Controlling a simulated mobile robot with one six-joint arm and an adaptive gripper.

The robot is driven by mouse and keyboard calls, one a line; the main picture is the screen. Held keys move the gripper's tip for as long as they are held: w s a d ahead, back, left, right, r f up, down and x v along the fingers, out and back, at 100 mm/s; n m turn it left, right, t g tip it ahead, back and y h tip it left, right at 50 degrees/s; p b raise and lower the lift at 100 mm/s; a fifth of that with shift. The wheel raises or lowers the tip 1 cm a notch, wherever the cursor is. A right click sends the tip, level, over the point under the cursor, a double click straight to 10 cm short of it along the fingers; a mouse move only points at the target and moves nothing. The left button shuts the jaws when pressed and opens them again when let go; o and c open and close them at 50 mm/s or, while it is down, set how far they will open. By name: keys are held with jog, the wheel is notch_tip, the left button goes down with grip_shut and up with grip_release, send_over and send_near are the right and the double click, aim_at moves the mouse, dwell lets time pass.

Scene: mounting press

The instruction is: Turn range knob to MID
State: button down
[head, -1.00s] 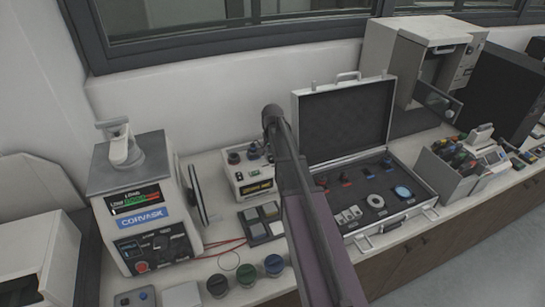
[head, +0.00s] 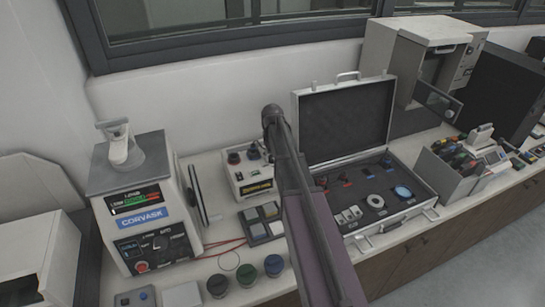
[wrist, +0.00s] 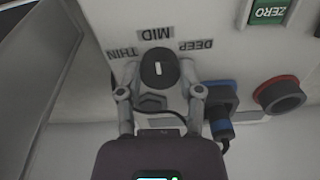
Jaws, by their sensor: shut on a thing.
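The range knob (wrist: 158,69) is a dark round knob with a white pointer line, seen in the wrist view. Its line runs straight toward the MID label (wrist: 155,34). The THIN label (wrist: 122,53) and DEEP label (wrist: 196,45) lie to either side; all the lettering looks upside down. My gripper (wrist: 160,90) is shut on the knob, one finger on each side of it. In the head view my arm covers the gripper and knob beside the small white instrument (head: 243,180).
On the same panel, a blue-ringed connector (wrist: 220,98) with a cable, a red-ringed socket (wrist: 279,95) and a green ZERO label (wrist: 268,11) sit to the right. The CORVASK machine (head: 145,215) stands left, the open case (head: 350,236) right.

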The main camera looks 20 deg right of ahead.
dwell(0.3)
jog(key=shift+c, duration=1.3)
grip_release()
jog(key=shift+m, duration=0.4)
